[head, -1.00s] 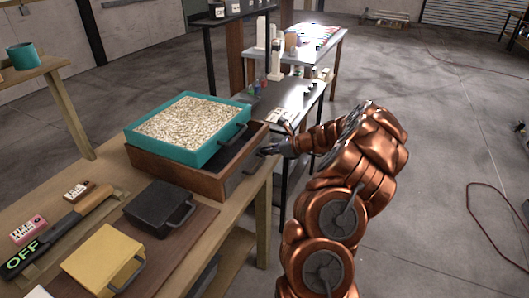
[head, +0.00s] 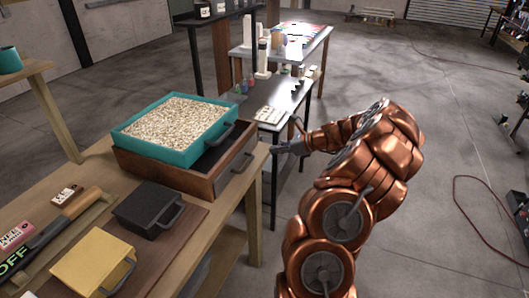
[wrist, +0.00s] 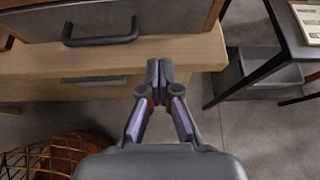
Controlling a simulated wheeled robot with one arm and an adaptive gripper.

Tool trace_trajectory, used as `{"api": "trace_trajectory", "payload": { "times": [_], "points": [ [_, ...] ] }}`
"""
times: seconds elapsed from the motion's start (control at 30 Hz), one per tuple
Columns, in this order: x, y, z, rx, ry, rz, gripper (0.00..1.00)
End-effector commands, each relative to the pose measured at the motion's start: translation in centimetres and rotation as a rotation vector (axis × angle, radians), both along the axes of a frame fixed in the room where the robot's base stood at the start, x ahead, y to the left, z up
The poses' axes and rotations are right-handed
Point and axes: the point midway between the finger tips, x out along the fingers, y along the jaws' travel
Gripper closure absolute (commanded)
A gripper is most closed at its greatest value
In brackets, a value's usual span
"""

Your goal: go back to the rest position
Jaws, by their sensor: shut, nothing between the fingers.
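My gripper (wrist: 159,70) is shut with nothing between its fingertips. In the head view my gripper (head: 281,147) is in the air just off the right end of the wooden workbench (head: 95,160), at the end of my copper arm. In the wrist view its tips show over the bench's edge (wrist: 200,52), a little right of a dark drawer handle (wrist: 100,40). The gripper is apart from the handle.
On the bench are a brown wooden box (head: 190,181), a teal tray (head: 213,150) of pale granules on it, a black box (head: 143,220) and a yellow box (head: 88,265). A dark table (head: 285,98) stands behind. Open floor (head: 430,120) lies to the right.

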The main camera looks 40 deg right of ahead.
Motion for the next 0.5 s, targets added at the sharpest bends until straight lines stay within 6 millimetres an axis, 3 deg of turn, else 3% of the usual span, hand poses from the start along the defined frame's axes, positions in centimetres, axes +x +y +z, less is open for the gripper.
{"api": "trace_trajectory", "payload": {
  "times": [0.2,0.5],
  "points": [
    [-2.7,-1.4,1.7,-0.004,-0.002,-0.002,1.0],
    [-4.1,-2.0,2.6,-0.001,0.001,0.001,1.0]
  ]
}}
